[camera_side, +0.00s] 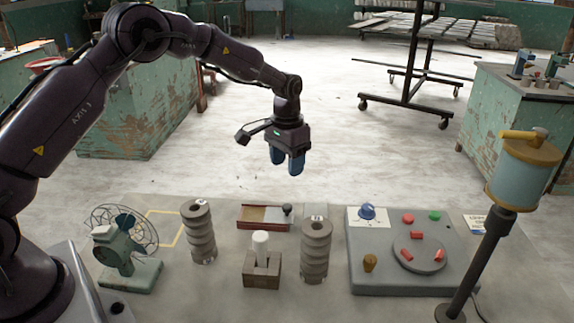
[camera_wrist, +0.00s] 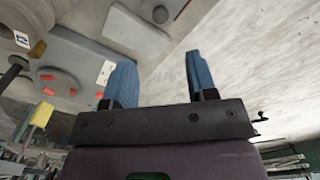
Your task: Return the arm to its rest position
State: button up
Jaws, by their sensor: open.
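My gripper (camera_side: 287,163) hangs in the air above the far edge of the table, its two blue fingers pointing down. In the wrist view its blue fingers (camera_wrist: 162,84) stand well apart with nothing between them. It touches nothing. My arm reaches in from the left and bends down to the gripper.
On the table (camera_side: 225,285) stand a fan (camera_side: 125,245), two ribbed grey stacks (camera_side: 199,232) (camera_side: 316,250), a brown block with a white peg (camera_side: 261,262), a shallow tray (camera_side: 264,227), a grey panel (camera_side: 375,277) with red pieces on its disc, and a lamp-like post (camera_side: 485,260). Air around my gripper is clear.

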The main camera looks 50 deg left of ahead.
jog(key=s+d+r+t, duration=0.1)
jog(key=s+r+t, duration=0.1)
jog(key=s+r, duration=0.4)
jog(key=s+d+r+t, duration=0.1)
jog(key=s+r, duration=0.5)
jog(key=s, duration=0.9)
jog(key=s+d+r+t, duration=0.2)
jog(key=s+r, duration=0.5)
jog(key=s, duration=0.3)
jog(key=shift+s+d+t, duration=0.2)
jog(key=shift+s+t, duration=0.1)
jog(key=shift+s, duration=0.05)
